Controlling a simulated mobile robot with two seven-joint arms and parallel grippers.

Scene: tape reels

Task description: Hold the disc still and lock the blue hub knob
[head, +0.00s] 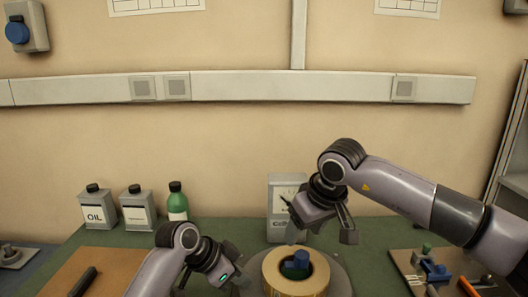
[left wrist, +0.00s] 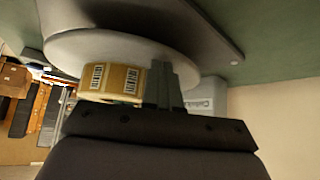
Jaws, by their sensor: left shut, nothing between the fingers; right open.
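A tan tape reel (head: 270,275) lies on a grey disc (head: 341,281) at the bottom of the head view. The blue hub knob (head: 301,258) stands in its middle, on a dark green hub part. My left gripper (head: 238,279) is shut and empty beside the disc's left side. In the left wrist view its closed fingers (left wrist: 163,85) overlap the rim of the grey disc (left wrist: 75,48), next to the reel with barcode labels (left wrist: 111,79); I cannot tell whether they touch. My right gripper (head: 322,228) is open above the knob, pointing down, with nothing between its fingers.
Behind the reel stands a grey-white box (head: 280,231), partly hidden by my right gripper. An oil can (head: 98,212), a second can (head: 138,211) and a green bottle (head: 177,203) stand at the back left. A tool board (head: 410,265) lies at right.

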